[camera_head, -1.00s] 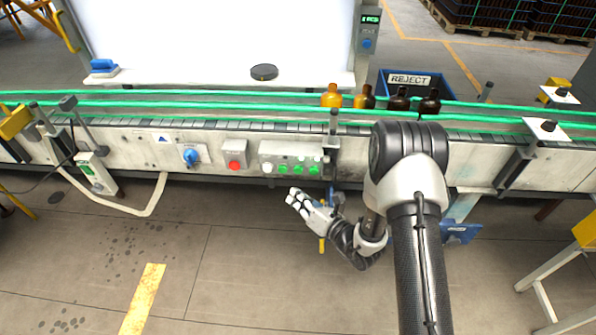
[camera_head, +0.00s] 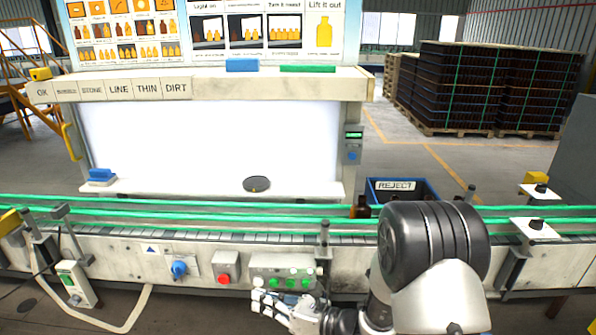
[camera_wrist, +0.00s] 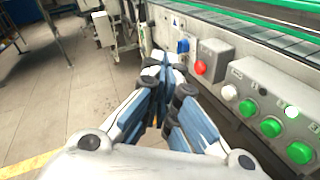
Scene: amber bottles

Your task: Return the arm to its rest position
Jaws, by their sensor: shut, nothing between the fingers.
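My gripper (camera_head: 274,303) is at the bottom of the head view, in front of the conveyor's front face and just below the green-button control box (camera_head: 284,276). In the wrist view my gripper (camera_wrist: 172,88) has its blue-padded fingers drawn together, with nothing held. It hangs beside the conveyor, left of the button panel. My arm's big dark joint covers part of the conveyor on the right. A brown bottle (camera_head: 362,207) stands on the belt left of that joint; anything behind the joint is hidden.
The conveyor (camera_head: 130,253) with green rails crosses the whole view. A red button (camera_wrist: 200,67) and a green button (camera_wrist: 299,152) sit close to the right of my gripper. A blue REJECT bin (camera_head: 427,190) stands behind the belt. Floor at the wrist view's left is open.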

